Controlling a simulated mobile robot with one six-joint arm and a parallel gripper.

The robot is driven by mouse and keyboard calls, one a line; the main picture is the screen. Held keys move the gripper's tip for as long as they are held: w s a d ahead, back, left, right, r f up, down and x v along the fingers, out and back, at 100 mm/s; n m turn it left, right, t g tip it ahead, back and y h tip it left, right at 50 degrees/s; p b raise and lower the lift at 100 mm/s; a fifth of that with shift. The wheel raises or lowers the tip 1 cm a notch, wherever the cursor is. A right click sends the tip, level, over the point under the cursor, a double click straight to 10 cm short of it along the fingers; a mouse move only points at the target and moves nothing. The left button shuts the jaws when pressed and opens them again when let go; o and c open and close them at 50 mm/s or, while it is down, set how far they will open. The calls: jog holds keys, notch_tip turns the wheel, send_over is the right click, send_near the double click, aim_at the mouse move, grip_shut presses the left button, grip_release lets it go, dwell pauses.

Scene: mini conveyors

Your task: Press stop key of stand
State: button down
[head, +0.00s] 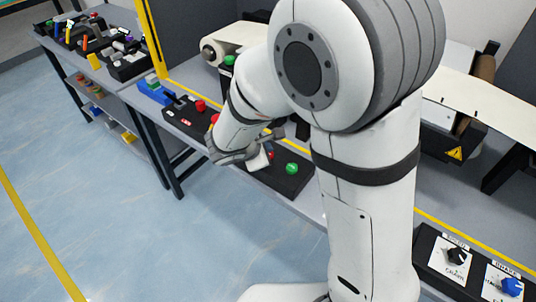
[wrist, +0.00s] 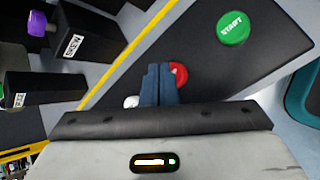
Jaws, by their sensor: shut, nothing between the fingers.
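The black panel (head: 283,180) on the near edge of the bench carries a green button (head: 292,168) and a red button (head: 270,155). In the wrist view the green button (wrist: 233,28) reads START. The red button (wrist: 179,74) is partly hidden behind my fingers, and no label on it can be read. My gripper (wrist: 158,72) is shut and empty, with its blue-grey fingertips overlapping the left side of the red button. I cannot tell whether they touch it. In the head view my wrist hangs over the left part of the panel and hides some of it.
Other black control boxes with red buttons (head: 200,105) and a blue box (head: 154,90) stand farther left. A panel with rotary knobs (head: 457,256) is at the right. Black labelled boxes (wrist: 88,38) lie beyond the yellow line. Conveyors run behind; the floor in front is clear.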

jog(key=shift+f+b, duration=0.45)
jog(key=shift+b, duration=0.1)
dwell(0.7)
jog(key=shift+r, duration=0.15)
jog(key=shift+r+p, duration=0.6)
jog(key=shift+r, duration=0.1)
jog(key=shift+r, duration=0.15)
notch_tip(320, 180, up, 5)
jog(key=p, duration=0.3)
jog(key=shift+p, duration=0.35)
dwell(0.6)
